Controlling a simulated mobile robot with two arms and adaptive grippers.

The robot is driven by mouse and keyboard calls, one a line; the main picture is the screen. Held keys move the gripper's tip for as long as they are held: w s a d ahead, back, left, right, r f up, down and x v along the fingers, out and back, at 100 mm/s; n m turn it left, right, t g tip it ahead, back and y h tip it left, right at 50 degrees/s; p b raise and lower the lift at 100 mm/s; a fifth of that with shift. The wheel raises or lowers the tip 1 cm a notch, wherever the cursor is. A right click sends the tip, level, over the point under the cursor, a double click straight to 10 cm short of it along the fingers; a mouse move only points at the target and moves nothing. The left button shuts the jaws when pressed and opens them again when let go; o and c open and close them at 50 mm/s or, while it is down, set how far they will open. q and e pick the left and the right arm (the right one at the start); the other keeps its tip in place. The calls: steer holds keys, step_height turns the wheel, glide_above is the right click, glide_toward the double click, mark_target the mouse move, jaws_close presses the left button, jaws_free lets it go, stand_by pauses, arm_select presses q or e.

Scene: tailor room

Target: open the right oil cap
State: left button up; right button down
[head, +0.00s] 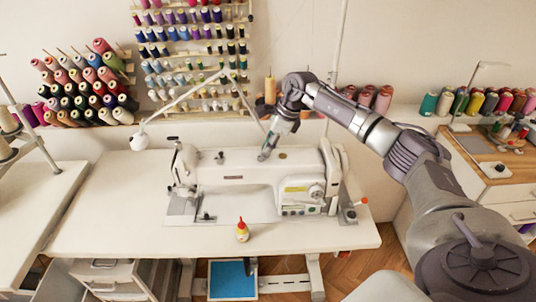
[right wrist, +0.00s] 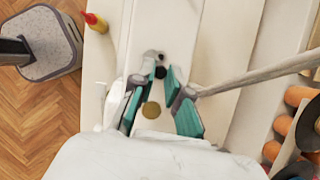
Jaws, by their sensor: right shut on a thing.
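The white sewing machine (head: 250,170) stands on a white table. My right gripper (head: 263,157) reaches down to the top of its arm from the back right. In the right wrist view its teal-padded fingers (right wrist: 157,80) stand close around a small dark piece (right wrist: 160,72), seemingly the right oil cap; the fingers partly hide the contact. A round gold disc (head: 283,155) lies flat on the machine top just right of the fingertips; it also shows in the right wrist view (right wrist: 151,110). A dark knob (head: 220,157) stands further left. My left gripper is not in view.
A yellow bottle with a red tip (head: 242,232) stands on the table (head: 130,230) in front of the machine. A thin slanted rod (right wrist: 255,75) passes close to the right gripper. Thread spools (head: 375,98) line the back.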

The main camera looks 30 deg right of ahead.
steer(key=n+b, duration=0.1)
steer(key=n+g, duration=0.1)
steer(key=n, duration=0.1)
steer(key=n+b, duration=0.1)
steer(key=shift+w+d+n+g+y+b, duration=0.1)
steer(key=shift+w+n+g+y+b, duration=0.2)
steer(key=shift+y+b, duration=0.1)
steer(key=shift+n+g+b, duration=0.6)
steer(key=shift+n+g, duration=0.1)
steer(key=shift+n, duration=0.9)
steer(key=c, duration=1.2)
jaws_free()
steer(key=shift+o, duration=0.2)
steer(key=shift+r, duration=0.1)
steer(key=v, duration=1.1)
steer(key=shift+d+r, duration=0.25)
steer(key=shift+r, duration=0.1)
